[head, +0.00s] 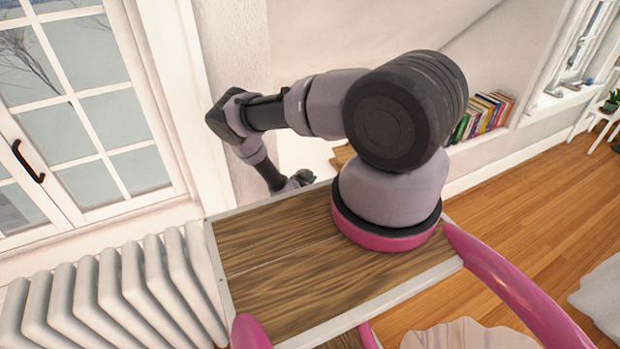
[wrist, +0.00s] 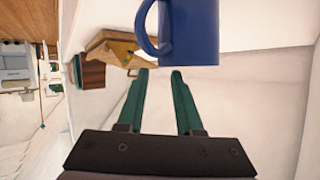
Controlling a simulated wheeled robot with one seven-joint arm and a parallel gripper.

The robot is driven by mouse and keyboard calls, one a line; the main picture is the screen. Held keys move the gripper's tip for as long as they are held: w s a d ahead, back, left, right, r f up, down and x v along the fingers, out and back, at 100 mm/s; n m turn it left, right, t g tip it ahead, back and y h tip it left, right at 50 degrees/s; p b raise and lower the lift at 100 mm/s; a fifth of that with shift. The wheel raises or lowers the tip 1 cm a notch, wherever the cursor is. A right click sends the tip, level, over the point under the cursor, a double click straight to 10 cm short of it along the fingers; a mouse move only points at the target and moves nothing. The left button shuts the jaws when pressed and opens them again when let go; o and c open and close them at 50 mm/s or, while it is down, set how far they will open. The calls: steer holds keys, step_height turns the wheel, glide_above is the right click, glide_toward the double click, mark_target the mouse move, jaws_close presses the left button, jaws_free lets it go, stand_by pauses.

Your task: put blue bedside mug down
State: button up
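The blue mug (wrist: 190,35) is at the top of the wrist view, cut off by the upper edge, with its handle at its left. My gripper (wrist: 161,72) has two green fingers that are apart, with pale background showing between them. The mug lies just past the fingertips and does not show between the fingers. Whether it touches the right fingertip I cannot tell. In the head view the end of my arm reaches down behind my own arm links, and the mug is not visible there.
A wooden piece (wrist: 108,48) stands left of the mug in the wrist view. In the head view, a white radiator (head: 115,295) and a paned window door (head: 85,110) are at left. A row of books (head: 482,115) stands by the wall. Wooden floor (head: 540,210) is open at right.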

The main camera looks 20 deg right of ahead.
steer(key=v, duration=1.1)
